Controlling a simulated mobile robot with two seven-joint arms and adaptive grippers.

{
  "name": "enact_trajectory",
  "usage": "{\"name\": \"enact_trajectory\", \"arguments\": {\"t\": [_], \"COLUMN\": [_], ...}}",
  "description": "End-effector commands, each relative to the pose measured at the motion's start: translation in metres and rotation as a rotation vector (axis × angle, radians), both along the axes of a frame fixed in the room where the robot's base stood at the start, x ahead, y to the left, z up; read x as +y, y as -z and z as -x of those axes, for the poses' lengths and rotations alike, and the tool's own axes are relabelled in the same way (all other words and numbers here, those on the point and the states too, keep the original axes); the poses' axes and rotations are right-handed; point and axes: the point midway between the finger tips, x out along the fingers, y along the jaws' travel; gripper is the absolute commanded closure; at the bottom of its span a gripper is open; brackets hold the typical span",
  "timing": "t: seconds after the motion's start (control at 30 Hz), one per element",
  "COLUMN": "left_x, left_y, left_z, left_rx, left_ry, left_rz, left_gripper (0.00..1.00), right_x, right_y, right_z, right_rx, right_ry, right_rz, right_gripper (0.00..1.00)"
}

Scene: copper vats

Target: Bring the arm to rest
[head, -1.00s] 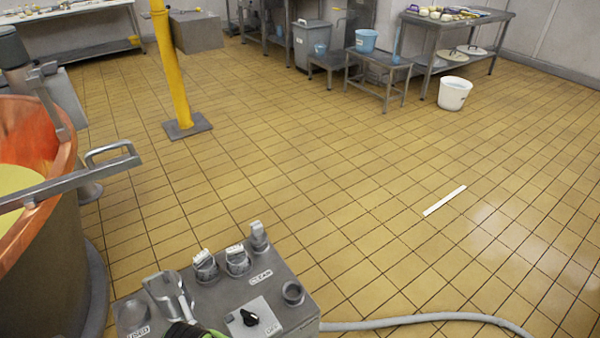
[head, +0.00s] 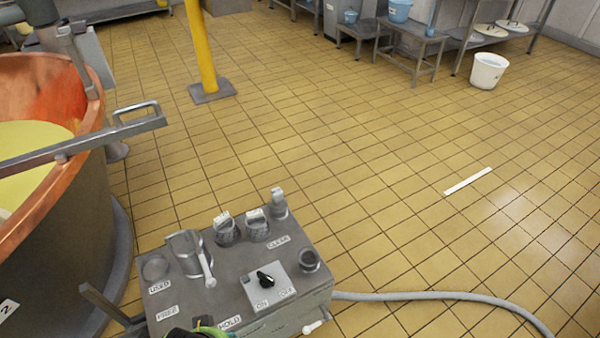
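A copper vat (head: 75,200) with pale yellow contents stands at the left, a metal bar (head: 85,147) across its rim. A grey hose (head: 430,296) runs right from the box. A yellow post (head: 201,50), a white bucket (head: 488,71) and low tables stand behind. The tiled floor between is mostly clear.

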Motion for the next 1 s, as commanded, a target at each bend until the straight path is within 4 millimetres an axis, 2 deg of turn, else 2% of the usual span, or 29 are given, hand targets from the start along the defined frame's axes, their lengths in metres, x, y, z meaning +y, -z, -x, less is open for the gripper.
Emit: {"name": "enact_trajectory", "arguments": {"t": [0.17, 0.27, 0.4, 0.47, 0.6, 0.7, 0.8, 0.9, 1.0], "left_x": [-0.001, 0.0, 0.003, 0.005, 0.012, 0.017, 0.023, 0.027, 0.029], "left_y": [0.055, 0.096, 0.16, 0.185, 0.235, 0.261, 0.278, 0.287, 0.29], "left_z": [0.004, 0.012, 0.037, 0.052, 0.094, 0.126, 0.154, 0.175, 0.186], "left_rx": [0.031, 0.051, 0.086, 0.098, 0.132, 0.15, 0.166, 0.175, 0.179], "left_ry": [0.003, 0.006, 0.012, 0.015, 0.023, 0.028, 0.031, 0.035, 0.037], "left_rz": [-0.001, -0.003, -0.007, -0.009, -0.013, -0.015, -0.018, -0.02, -0.021], "left_gripper": [0.56, 0.56, 0.56, 0.56, 0.56, 0.56, 0.56, 0.56, 0.56], "right_x": [0.0, 0.0, 0.0, 0.0, 0.0, 0.0, 0.0, 0.0, 0.0], "right_y": [0.0, 0.0, 0.0, 0.0, 0.0, 0.0, 0.0, 0.0, 0.0], "right_z": [0.0, 0.0, 0.0, 0.0, 0.0, 0.0, 0.0, 0.0, 0.0], "right_rx": [0.0, 0.001, 0.001, 0.001, 0.001, 0.001, 0.001, 0.001, 0.001], "right_ry": [0.0, 0.0, 0.0, 0.0, 0.0, 0.0, 0.0, 0.0, 0.0], "right_rz": [0.0, 0.0, 0.0, 0.0, 0.0, 0.0, 0.0, 0.0, 0.0], "right_gripper": [0.6, 0.6, 0.6, 0.6, 0.6, 0.6, 0.6, 0.6, 0.6]}}
